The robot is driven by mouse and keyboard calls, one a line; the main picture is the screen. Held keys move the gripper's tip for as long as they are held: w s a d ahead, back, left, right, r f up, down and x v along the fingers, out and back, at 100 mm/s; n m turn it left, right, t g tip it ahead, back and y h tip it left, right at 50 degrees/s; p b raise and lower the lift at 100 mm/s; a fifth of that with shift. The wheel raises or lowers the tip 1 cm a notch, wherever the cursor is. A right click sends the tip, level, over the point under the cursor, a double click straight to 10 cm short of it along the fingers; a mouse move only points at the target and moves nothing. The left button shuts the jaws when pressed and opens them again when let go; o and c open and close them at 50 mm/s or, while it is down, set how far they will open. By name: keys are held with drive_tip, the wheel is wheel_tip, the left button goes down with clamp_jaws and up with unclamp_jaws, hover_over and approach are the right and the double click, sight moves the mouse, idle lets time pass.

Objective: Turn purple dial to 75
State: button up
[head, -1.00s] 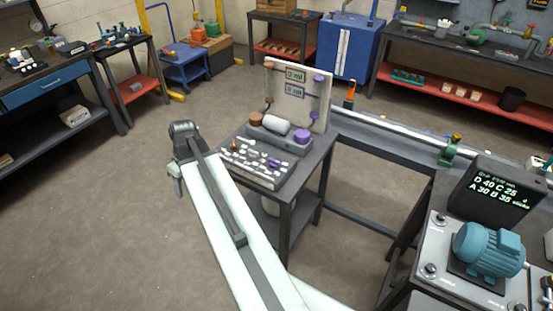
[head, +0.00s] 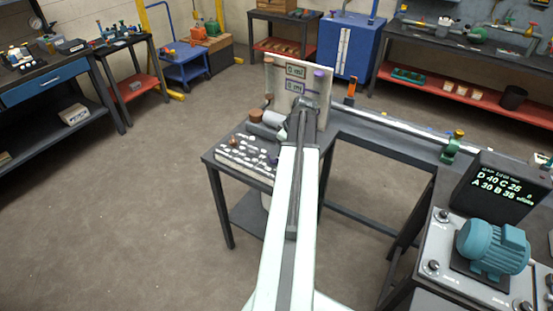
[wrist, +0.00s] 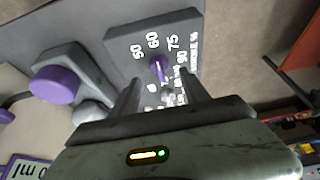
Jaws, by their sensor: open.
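The purple dial (wrist: 158,69) sits on a dark grey plate (wrist: 120,45) in the wrist view, with white numbers 50, 60, 75 and 90 around it. A pale mark shows on the dial, but I cannot tell exactly which number it points to. My gripper (wrist: 160,86) is open, its two dark fingers to either side of the dial and just short of it in the picture. I cannot tell whether they touch it. In the head view my arm reaches over the small table and largely hides the dial and the gripper's fingertips.
A purple cap (wrist: 56,85) stands left of the dial plate in the wrist view. In the head view an upright pale panel (head: 282,95) stands at the table's back, with a brown-capped roller (head: 256,115) before it. A teal motor (head: 490,246) stands at the right.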

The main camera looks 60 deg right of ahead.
drive_tip(key=b+x, duration=0.3)
drive_tip(key=x, duration=0.2)
drive_tip(key=shift+f+b, duration=0.15)
drive_tip(key=shift+b, duration=0.15)
